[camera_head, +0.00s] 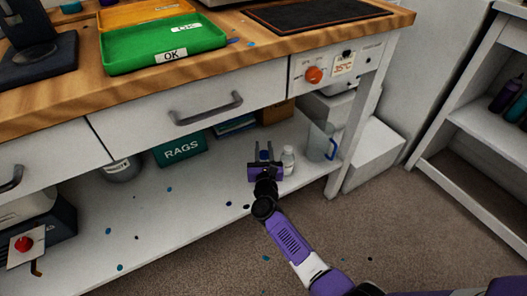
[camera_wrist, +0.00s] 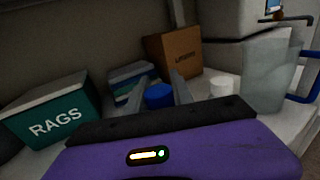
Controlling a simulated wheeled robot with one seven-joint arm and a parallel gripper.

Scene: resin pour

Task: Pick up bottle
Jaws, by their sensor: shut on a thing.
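A bottle with a blue cap (camera_wrist: 159,96) stands between the two fingers of my gripper (camera_wrist: 164,92) in the wrist view; its body is hidden behind the purple gripper housing. In the head view my gripper (camera_head: 263,157) is over the lower shelf under the bench, and a bit of blue shows between its fingers. The fingers are shut on this bottle. A second, pale bottle with a white cap (camera_head: 288,160) stands just right of my gripper; its white cap also shows in the wrist view (camera_wrist: 222,86). I cannot tell whether the held bottle touches the shelf.
On the shelf (camera_head: 160,220) are a green RAGS box (camera_head: 180,148), a cardboard box (camera_wrist: 172,54) and a clear jug with a blue handle (camera_head: 320,142). The bench drawer (camera_head: 190,110) hangs above. A bench leg (camera_head: 352,135) stands to the right.

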